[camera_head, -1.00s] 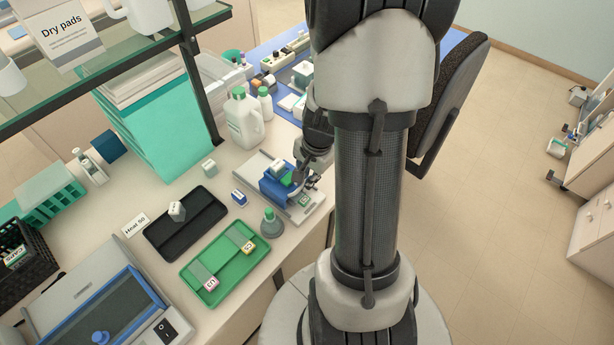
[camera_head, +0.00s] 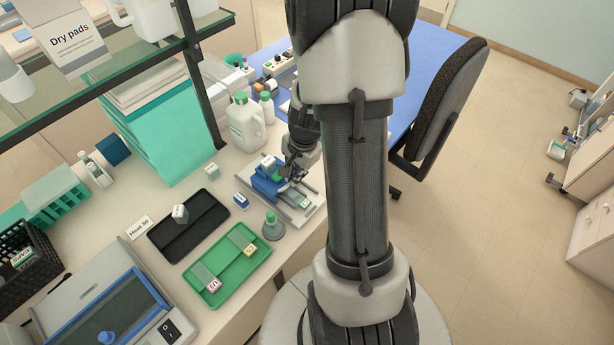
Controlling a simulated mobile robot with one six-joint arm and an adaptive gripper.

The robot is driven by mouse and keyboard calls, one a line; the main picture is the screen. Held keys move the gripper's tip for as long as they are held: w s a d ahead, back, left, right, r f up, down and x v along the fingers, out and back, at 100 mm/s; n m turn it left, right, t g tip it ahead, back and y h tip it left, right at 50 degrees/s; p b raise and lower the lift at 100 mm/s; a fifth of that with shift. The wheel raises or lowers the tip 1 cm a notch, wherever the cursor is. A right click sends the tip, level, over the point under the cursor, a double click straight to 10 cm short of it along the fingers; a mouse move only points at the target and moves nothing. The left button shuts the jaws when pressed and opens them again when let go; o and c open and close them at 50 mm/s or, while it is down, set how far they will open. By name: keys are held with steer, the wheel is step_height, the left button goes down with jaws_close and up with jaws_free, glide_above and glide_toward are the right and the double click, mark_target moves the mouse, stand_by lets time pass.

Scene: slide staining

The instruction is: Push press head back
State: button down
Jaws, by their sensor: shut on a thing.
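The press stands on the bench, a pale metal base (camera_head: 298,213) with rails and a blue press head (camera_head: 266,188) at its left, rear part. A slide with a green label (camera_head: 304,203) lies on the front of the base, clear of the blue head. My gripper (camera_head: 291,173) is low over the press, shut on the press head at its right side. The exact contact is small and partly hidden by the fingers.
A green tray (camera_head: 233,283) with two labelled slides and a grey-green bottle (camera_head: 273,225) stand in front of the press. A black tray (camera_head: 188,242) lies to the left. A white jug (camera_head: 245,125) stands close behind the press.

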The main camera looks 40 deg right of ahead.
steer(key=w, duration=0.2)
steer(key=w+p, duration=0.1)
steer(key=w, duration=0.1)
steer(key=shift+a+r, duration=0.15)
steer(key=c, duration=2.3)
jaws_free()
steer(key=shift+s+f, duration=0.1)
steer(key=shift+f, duration=0.1)
steer(key=shift+o, duration=1.3)
steer(key=shift+s, duration=0.15)
steer(key=o, duration=0.3)
steer(key=s+r+p, duration=0.1)
steer(key=r+p, duration=0.4)
steer(key=r, duration=0.1)
steer(key=s+r+p, duration=0.1)
steer(key=r+p, duration=0.4)
steer(key=r, duration=0.2)
steer(key=s+r+p, duration=0.1)
steer(key=r+p, duration=0.4)
steer(key=r, duration=0.1)
steer(key=shift+s+d+r, duration=0.2)
steer(key=shift+r, duration=0.2)
